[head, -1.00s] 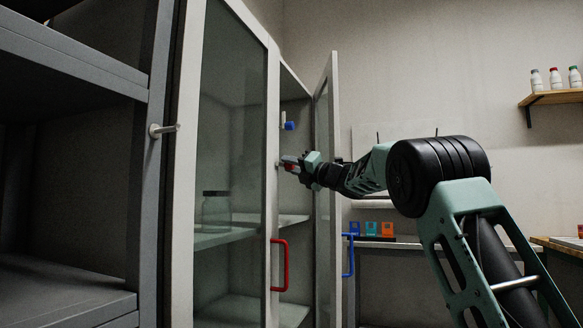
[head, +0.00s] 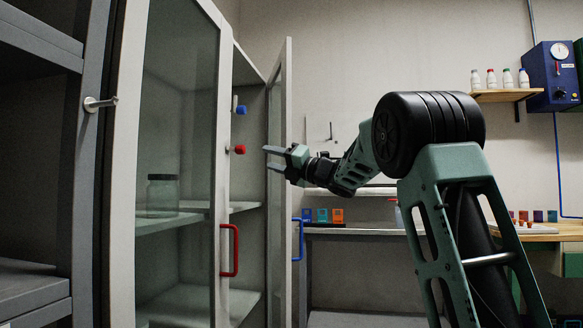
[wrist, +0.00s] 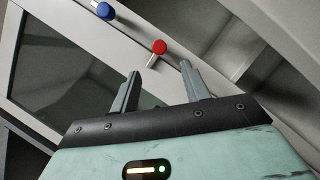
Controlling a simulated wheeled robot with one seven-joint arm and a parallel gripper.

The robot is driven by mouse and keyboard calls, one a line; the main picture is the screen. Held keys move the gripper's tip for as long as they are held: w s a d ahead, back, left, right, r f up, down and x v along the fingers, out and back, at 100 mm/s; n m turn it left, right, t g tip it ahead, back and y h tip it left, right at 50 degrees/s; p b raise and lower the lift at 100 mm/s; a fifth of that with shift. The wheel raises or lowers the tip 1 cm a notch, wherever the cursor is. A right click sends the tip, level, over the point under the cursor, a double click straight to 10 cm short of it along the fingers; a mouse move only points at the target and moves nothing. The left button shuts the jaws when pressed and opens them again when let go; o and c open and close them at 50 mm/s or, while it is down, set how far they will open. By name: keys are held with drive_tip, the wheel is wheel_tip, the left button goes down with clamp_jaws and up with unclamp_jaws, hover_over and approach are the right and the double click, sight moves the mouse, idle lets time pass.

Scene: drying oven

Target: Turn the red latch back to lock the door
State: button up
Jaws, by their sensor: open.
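The red latch (head: 237,149) is a red knob on a short metal stem at the edge of the glass door with the red handle (head: 229,250). In the head view its stem lies about level and the knob points right. My gripper (head: 268,158) is open and empty, to the right of the latch and apart from it. In the wrist view the red latch (wrist: 158,47) shows just beyond and between my fingertips (wrist: 160,72), with nothing between the jaws. A similar blue latch (head: 240,110) is above the red one; it also shows in the wrist view (wrist: 105,11).
The right glass door (head: 287,150) with a blue handle (head: 298,240) stands open, close to my gripper. A jar (head: 162,196) stands on a shelf behind the left glass. A grey rack with a metal lever (head: 98,104) is at far left. A wall shelf (head: 505,95) holds bottles.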

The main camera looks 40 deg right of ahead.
drive_tip(key=v, duration=0.6)
idle(0.4)
